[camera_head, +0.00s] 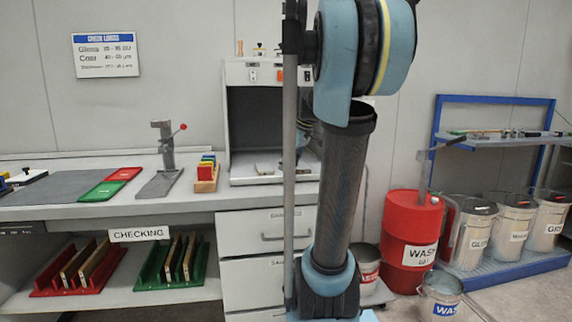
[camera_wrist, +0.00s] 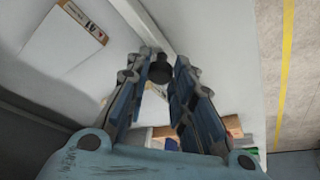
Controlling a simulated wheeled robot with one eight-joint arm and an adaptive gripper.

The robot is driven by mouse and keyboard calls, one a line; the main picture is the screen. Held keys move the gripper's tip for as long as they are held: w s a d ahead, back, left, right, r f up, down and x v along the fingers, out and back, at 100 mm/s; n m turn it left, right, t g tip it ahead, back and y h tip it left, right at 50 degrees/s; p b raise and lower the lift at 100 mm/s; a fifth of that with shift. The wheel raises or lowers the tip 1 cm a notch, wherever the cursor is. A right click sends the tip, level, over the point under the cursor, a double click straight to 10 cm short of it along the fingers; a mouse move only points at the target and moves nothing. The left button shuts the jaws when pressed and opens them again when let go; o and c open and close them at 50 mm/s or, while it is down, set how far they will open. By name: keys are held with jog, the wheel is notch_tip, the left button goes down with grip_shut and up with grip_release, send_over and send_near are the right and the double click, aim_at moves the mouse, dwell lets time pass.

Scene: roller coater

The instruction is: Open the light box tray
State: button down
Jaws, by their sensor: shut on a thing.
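The light box (camera_head: 238,130) is a pale grey cabinet with a dark open inside, standing on the bench in the head view. Its tray (camera_head: 262,180) seems to be the pale floor piece at the bottom of the opening. My arm hides the box's right side. In the wrist view, my gripper (camera_wrist: 162,65) has its two blue fingers closed around a small dark round knob (camera_wrist: 160,72). The knob lies at the end of a pale bar or edge. I cannot tell for sure that it belongs to the tray.
A grey stand with a red knob (camera_head: 165,165) and a rack of coloured blocks (camera_head: 207,173) stand on the bench left of the box. Drawers (camera_head: 262,235) are below it. A red waste drum (camera_head: 410,235) and several cans are at the right.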

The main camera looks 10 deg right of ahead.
jog(key=shift+s, duration=0.75)
jog(key=c, duration=1.4)
grip_release()
jog(key=v, duration=1.2)
